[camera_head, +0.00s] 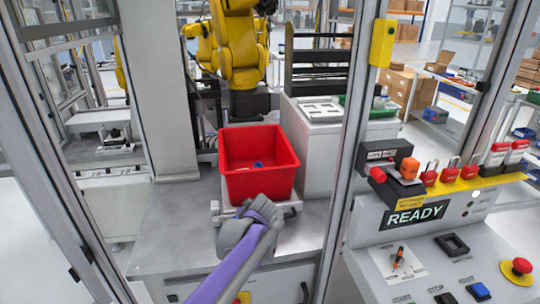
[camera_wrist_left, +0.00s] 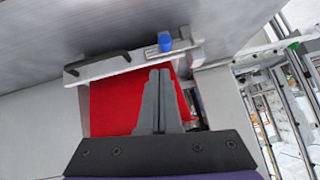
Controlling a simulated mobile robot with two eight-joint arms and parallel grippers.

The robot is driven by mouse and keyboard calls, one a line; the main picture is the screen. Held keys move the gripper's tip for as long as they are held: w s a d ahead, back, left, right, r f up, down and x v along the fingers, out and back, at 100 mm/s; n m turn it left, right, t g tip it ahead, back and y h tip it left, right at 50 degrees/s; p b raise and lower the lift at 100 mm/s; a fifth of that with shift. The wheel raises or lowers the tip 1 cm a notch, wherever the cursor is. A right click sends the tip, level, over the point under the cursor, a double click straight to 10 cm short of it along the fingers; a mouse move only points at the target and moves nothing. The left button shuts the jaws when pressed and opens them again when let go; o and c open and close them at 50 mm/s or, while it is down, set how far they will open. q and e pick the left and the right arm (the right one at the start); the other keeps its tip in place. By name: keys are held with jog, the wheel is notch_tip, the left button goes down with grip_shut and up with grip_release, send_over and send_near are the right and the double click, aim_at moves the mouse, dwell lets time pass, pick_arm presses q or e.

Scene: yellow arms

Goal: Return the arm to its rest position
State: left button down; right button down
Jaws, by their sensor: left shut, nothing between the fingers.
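My left arm, purple and grey, reaches up from the bottom of the head view. Its grey left gripper (camera_head: 244,230) is in front of the near side of the red bin (camera_head: 260,184). In the left wrist view the gripper's two dark fingers (camera_wrist_left: 160,82) lie together, shut and empty, with the red bin (camera_wrist_left: 110,105) behind them. Whether the fingers touch the bin cannot be told. My right gripper is in neither view.
The red bin stands on a metal table (camera_head: 170,225) inside a framed cell. A yellow robot arm (camera_head: 238,50) stands behind it. A frame post (camera_head: 345,150) and a control console with a READY sign (camera_head: 414,215) are at the right. A small blue part (camera_head: 258,164) lies in the bin.

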pick_arm(q)
jog(key=s+a+m+g+h, duration=0.1)
jog(key=s+a, duration=0.2)
jog(key=s, duration=0.6)
jog(key=s+a+g+h, duration=0.1)
jog(key=s+a, duration=0.1)
jog(key=s, duration=0.6)
jog(key=s+f+h, duration=0.1)
jog(key=s+f, duration=0.3)
jog(key=s, duration=0.5)
jog(key=s+f+m+h, duration=0.1)
jog(key=s+f, duration=0.3)
jog(key=s, duration=0.5)
jog(key=shift+s+d+f+g, duration=0.2)
jog(key=shift+s+f+g, duration=0.05)
jog(key=shift+s+g, duration=0.05)
